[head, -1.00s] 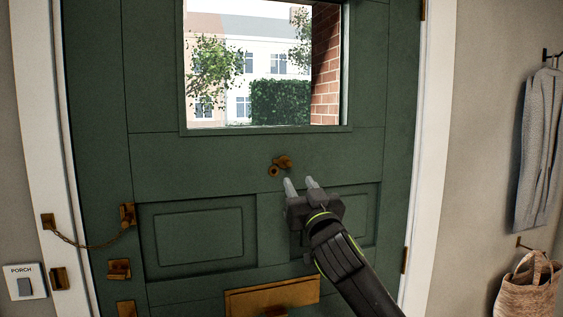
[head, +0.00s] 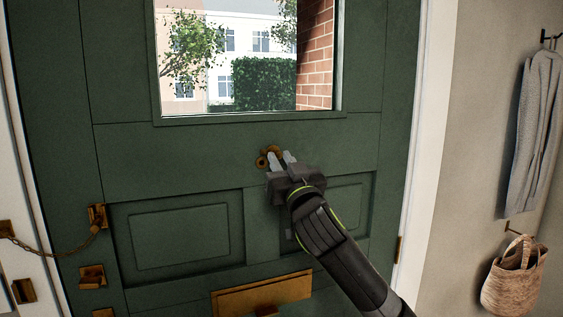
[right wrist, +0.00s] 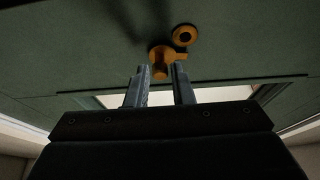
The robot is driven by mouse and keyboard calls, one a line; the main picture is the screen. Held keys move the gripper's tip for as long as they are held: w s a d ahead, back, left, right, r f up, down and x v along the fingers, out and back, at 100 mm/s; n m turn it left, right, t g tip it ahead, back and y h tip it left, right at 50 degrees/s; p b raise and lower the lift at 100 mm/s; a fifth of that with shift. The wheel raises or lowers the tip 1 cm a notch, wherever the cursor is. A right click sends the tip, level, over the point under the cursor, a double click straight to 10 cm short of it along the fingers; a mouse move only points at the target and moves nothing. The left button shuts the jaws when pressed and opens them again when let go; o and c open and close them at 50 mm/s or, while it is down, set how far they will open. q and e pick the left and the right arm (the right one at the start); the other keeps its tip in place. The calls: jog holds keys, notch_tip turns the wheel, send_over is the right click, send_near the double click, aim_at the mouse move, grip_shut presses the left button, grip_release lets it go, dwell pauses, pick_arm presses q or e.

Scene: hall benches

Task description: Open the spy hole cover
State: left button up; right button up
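The brass spy hole ring (head: 261,161) with a dark centre is on the green door below the window; it also shows in the right wrist view (right wrist: 185,37). The brass spy hole cover (head: 275,151) sits beside it, up and to the right in the head view, with a small knob and a tab in the right wrist view (right wrist: 160,55). The ring's dark centre shows uncovered. My right gripper (head: 279,157) is open, its fingertips just at the cover, with the knob between them in the right wrist view. I cannot tell whether they touch it. My left gripper is out of view.
The green door (head: 150,150) has a window above and a brass letter plate (head: 262,296) below. A door chain (head: 45,245) hangs at the left. A grey garment (head: 533,130) and a woven bag (head: 514,275) hang on the right wall.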

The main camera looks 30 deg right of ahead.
grip_shut()
jog(key=shift+d+r+n+y+p, duration=0.1)
jog(key=shift+r+n+y+p, duration=0.25)
jog(key=shift+n, duration=0.4)
jog(key=shift+d+r+n+y+p, duration=0.1)
jog(key=shift+n+y+p, duration=0.25)
jog(key=shift+n+p, duration=0.3)
jog(key=shift+r+n+y+p, duration=0.1)
jog(key=shift+n+y+p, duration=0.4)
jog(key=shift+n, duration=0.7)
jog(key=shift+o, duration=2.2)
grip_release()
